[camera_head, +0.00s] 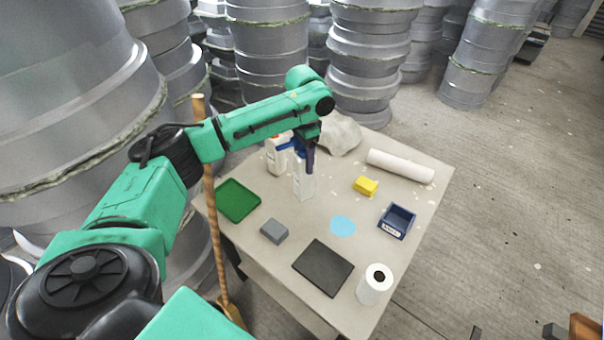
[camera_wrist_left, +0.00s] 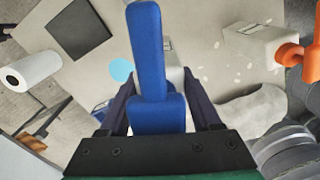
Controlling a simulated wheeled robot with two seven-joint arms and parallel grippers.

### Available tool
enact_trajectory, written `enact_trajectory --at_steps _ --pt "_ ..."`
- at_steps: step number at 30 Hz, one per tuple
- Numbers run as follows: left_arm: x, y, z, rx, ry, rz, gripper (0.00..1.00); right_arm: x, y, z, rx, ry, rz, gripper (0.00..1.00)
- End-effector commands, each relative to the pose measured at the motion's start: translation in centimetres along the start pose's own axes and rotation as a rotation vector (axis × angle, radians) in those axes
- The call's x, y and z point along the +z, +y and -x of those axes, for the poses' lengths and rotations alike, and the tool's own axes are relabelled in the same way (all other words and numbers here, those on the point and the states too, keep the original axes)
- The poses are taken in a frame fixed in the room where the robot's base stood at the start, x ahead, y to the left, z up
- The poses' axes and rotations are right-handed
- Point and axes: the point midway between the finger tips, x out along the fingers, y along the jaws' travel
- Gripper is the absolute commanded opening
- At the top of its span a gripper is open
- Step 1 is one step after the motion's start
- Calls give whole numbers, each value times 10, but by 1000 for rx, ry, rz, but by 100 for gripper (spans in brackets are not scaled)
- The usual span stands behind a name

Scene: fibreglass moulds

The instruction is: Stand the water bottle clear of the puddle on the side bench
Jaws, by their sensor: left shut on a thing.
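The water bottle (camera_head: 304,188) is white with a blue spray head, and it looks upright over the side bench (camera_head: 265,285). My left gripper (camera_head: 309,163) is shut on it from above, around its upper part. In the left wrist view the blue head (camera_wrist_left: 150,60) fills the middle between the fingers, with the white body (camera_wrist_left: 174,76) partly hidden behind it. I cannot tell whether its base touches the bench. The puddle (camera_head: 342,226) is a light blue patch to the right and nearer me, apart from the bottle. My right gripper is not in view.
A white bottle with an orange head (camera_head: 275,158) stands close by on the left. A green tray (camera_head: 238,201), grey block (camera_head: 274,231), black mat (camera_head: 323,268), yellow block (camera_head: 365,186), blue bin (camera_head: 397,221), paper roll (camera_head: 374,287) and white roll (camera_head: 400,166) surround some bare bench.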

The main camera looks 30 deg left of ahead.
Motion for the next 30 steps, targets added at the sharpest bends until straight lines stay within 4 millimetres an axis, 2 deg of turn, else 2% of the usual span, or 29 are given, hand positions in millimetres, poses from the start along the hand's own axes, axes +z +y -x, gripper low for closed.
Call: enact_trajectory --at_steps 11,21,22,24,30 --pt "0 0 -67 0 0 0 0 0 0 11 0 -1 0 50" --pt "0 0 -73 -1 2 1 0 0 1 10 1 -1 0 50" --pt "0 0 -74 -1 2 1 72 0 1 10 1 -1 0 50" --pt "0 0 -73 -1 2 1 94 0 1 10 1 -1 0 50" --pt "0 0 -73 -1 1 1 94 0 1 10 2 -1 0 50"
